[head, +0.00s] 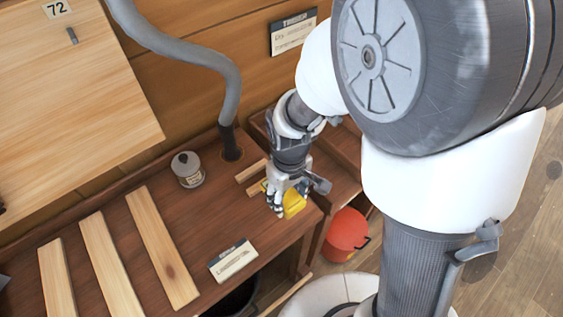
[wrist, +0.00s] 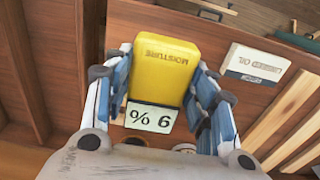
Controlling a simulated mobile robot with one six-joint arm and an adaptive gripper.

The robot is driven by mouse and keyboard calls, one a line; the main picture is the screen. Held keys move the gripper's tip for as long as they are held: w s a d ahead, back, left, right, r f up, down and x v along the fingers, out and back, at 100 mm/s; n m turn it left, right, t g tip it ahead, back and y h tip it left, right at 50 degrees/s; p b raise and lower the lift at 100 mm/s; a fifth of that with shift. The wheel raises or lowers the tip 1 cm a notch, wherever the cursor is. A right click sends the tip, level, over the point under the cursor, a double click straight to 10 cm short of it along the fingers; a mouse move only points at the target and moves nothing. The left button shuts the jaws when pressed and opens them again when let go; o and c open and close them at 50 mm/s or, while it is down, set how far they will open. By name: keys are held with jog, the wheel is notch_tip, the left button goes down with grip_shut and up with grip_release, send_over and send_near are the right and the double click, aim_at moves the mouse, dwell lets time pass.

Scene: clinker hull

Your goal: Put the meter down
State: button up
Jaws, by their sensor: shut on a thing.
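The meter is a yellow block marked MOISTURE with a pale percent display. In the head view the meter (head: 294,204) is at the right end of the brown workbench (head: 215,222), partly hidden by my fingers. My gripper (head: 283,198) is shut on it. In the wrist view the meter (wrist: 165,65) sits between the two fingers of my gripper (wrist: 160,95), its lettering upside down. I cannot tell whether its underside touches the bench top.
Two short wood strips (head: 252,171) lie just behind my gripper. A lidded jar (head: 187,170), a white label card (head: 233,261) and several long boards (head: 163,247) are to the left. A grey hose (head: 229,90) rises behind. A red bucket (head: 346,235) stands below the bench's right end.

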notch_tip(320, 180, down, 10)
jog(key=b, duration=0.3)
jog(key=shift+r, duration=0.15)
jog(key=shift+w+f, duration=0.1)
jog(key=shift+f, duration=0.15)
jog(key=o, duration=1.1)
jog(key=shift+o, duration=0.2)
jog(key=shift+r, duration=0.2)
notch_tip(320, 180, up, 12)
jog(key=p, duration=0.4)
jog(key=shift+d+r, duration=0.1)
jog(key=shift+r, duration=0.1)
jog(key=s+d+r+m+t, duration=0.2)
jog(key=s+r, duration=0.4)
jog(key=r, duration=0.3)
jog(key=s+d+r+m+t, duration=0.2)
jog(key=s+d+r+m, duration=0.2)
jog(key=r, duration=0.5)
jog(key=s+d, duration=0.2)
jog(key=d, duration=0.1)
jog(key=shift+d+r+m+t, duration=0.15)
jog(key=shift+r+m+t, duration=0.15)
jog(key=shift+m, duration=0.1)
